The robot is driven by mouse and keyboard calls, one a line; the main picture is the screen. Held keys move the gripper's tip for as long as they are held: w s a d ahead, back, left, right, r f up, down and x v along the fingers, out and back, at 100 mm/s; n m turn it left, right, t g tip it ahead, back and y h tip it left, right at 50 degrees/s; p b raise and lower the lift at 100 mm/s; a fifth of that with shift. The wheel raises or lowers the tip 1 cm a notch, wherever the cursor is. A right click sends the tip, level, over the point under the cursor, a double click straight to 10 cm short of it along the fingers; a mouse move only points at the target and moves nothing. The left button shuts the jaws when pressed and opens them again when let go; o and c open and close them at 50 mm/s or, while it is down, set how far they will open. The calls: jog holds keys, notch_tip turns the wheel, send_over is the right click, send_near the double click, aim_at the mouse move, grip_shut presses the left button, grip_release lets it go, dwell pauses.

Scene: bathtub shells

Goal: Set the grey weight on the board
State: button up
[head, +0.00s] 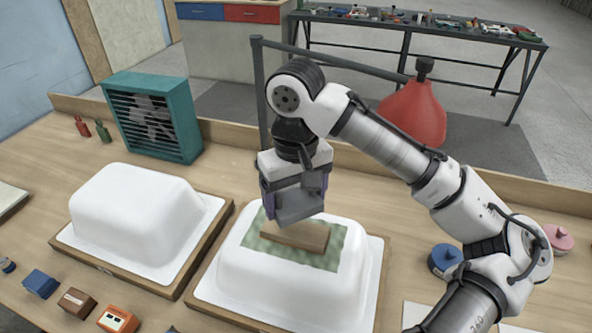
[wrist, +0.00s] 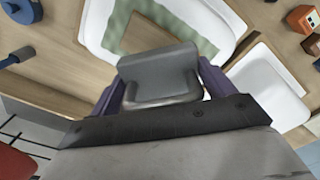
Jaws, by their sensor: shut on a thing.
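The grey weight (head: 298,206) is a blocky piece held between the purple fingers of my gripper (head: 296,192). In the wrist view the weight (wrist: 160,72) fills the space between the fingers. The brown wooden board (head: 298,236) lies on a green patterned sheet (head: 329,249) on top of the right white shell (head: 290,285). The weight is over the board and hides its far edge; I cannot tell whether they touch. In the wrist view the board (wrist: 150,34) shows just beyond the weight.
A second white shell (head: 135,215) stands to the left on its own wooden base. A teal fan (head: 152,117) is behind it. Small blue, brown and orange blocks (head: 117,319) lie at front left. A red funnel-shaped vessel (head: 412,112) hangs behind my arm. A blue round object (head: 444,260) sits at right.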

aim_at(296, 229)
jog(key=shift+f, duration=2.65)
jog(key=o, duration=1.7)
notch_tip(296, 229, up, 12)
jog(key=shift+r, duration=0.1)
